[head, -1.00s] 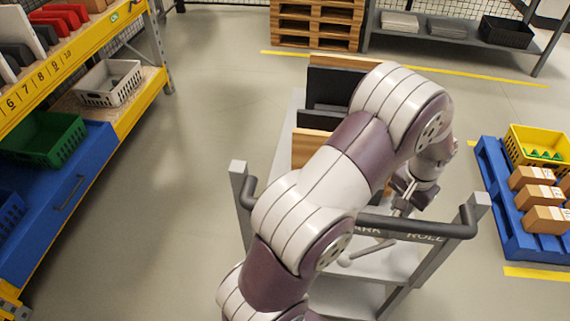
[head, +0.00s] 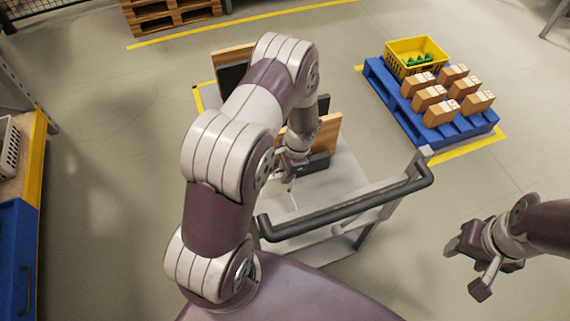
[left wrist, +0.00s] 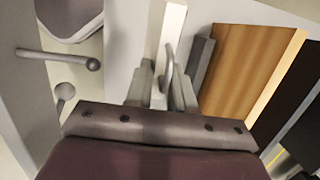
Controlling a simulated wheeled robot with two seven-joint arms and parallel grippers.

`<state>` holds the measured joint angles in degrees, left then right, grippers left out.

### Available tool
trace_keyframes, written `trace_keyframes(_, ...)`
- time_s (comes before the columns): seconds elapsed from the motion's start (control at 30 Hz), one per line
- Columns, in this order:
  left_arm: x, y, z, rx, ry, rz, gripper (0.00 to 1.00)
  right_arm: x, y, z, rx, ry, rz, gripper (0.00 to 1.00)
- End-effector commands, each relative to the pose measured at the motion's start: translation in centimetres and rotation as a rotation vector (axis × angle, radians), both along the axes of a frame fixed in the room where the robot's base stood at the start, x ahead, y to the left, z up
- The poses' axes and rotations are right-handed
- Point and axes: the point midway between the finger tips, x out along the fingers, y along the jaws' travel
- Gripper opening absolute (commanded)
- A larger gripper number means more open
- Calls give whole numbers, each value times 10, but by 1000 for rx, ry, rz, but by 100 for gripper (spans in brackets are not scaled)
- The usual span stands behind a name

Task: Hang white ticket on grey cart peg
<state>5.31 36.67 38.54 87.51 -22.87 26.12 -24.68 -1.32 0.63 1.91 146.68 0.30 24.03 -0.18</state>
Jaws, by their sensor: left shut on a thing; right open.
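My left gripper (head: 290,172) is over the cart deck, behind the handle, and partly hidden by its own arm. In the left wrist view its fingers (left wrist: 162,88) are shut on a narrow white piece (left wrist: 172,28), apparently the white ticket seen nearly edge-on. The grey cart (head: 320,192) has pegs with rounded ends. One peg (left wrist: 60,58) shows left of the fingers in the left wrist view, with another round knob (left wrist: 65,92) below it. The ticket is apart from both. My right gripper (head: 463,270) is open and empty, right of the cart.
A dark handle bar (head: 345,208) crosses the cart's near end. Brown and dark boards (head: 326,134) stand on the cart. A blue pallet (head: 400,112) with cartons and a yellow crate (head: 415,56) lies at the right back. A blue-and-yellow rack (head: 22,225) stands at left.

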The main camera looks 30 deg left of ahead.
Motion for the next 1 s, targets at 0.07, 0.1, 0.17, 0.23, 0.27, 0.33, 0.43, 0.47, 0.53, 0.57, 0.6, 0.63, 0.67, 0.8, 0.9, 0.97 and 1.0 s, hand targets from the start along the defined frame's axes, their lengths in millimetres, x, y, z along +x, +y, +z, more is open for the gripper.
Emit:
trace_keyframes(0.07, -5, -5, -1, 0, 2, -3, 0, 0, 0, -1, 0, 0, 0, 56)
trace_keyframes(0.1, -6, -8, -2, 0, 0, -2, 0, 0, 0, -2, 0, 0, 0, 56)
trace_keyframes(0.17, -9, -12, -2, -1, -1, -1, 0, 0, 0, -2, 0, 0, 0, 56)
trace_keyframes(0.23, -13, -16, -2, 0, 0, -2, 0, 0, 0, -3, 0, 0, 0, 56)
trace_keyframes(0.27, -15, -18, -3, -1, 1, -1, 0, 0, 0, -4, 0, 0, 0, 56)
trace_keyframes(0.33, -19, -22, -3, -1, 1, 0, 0, 0, 0, -4, 0, 0, 0, 56)
trace_keyframes(0.43, -24, -29, -4, 0, 1, 0, 0, 0, 0, -6, 0, 0, 0, 56)
trace_keyframes(0.47, -26, -30, -4, 0, 2, -1, 0, 0, 0, -6, 0, 0, 0, 56)
trace_keyframes(0.53, -30, -35, -5, 0, 3, 0, 0, 0, 0, -7, 0, 0, 0, 56)
trace_keyframes(0.57, -32, -37, -5, 0, 5, 1, 0, 0, 0, -8, 0, 0, 0, 56)
trace_keyframes(0.6, -35, -39, -6, 0, 6, 0, 0, 0, 0, -8, 0, -1, 0, 56)
trace_keyframes(0.63, -37, -41, -6, 1, 7, 0, 0, 0, 0, -9, 0, -1, 0, 56)
trace_keyframes(0.67, -39, -43, -6, 1, 7, 0, 0, 0, 0, -9, 0, -1, 0, 56)
trace_keyframes(0.8, -47, -51, -7, 1, 9, 0, 0, 0, 0, -12, 0, 0, 0, 56)
trace_keyframes(0.9, -52, -57, -7, 1, 10, -1, 0, 0, 0, -13, 0, 0, 0, 56)
trace_keyframes(0.97, -56, -61, -7, 2, 10, 0, 0, 0, 0, -14, 0, -1, 0, 56)
trace_keyframes(1.0, -58, -62, -8, 2, 11, 2, 0, 0, 0, -15, 0, -1, 0, 56)
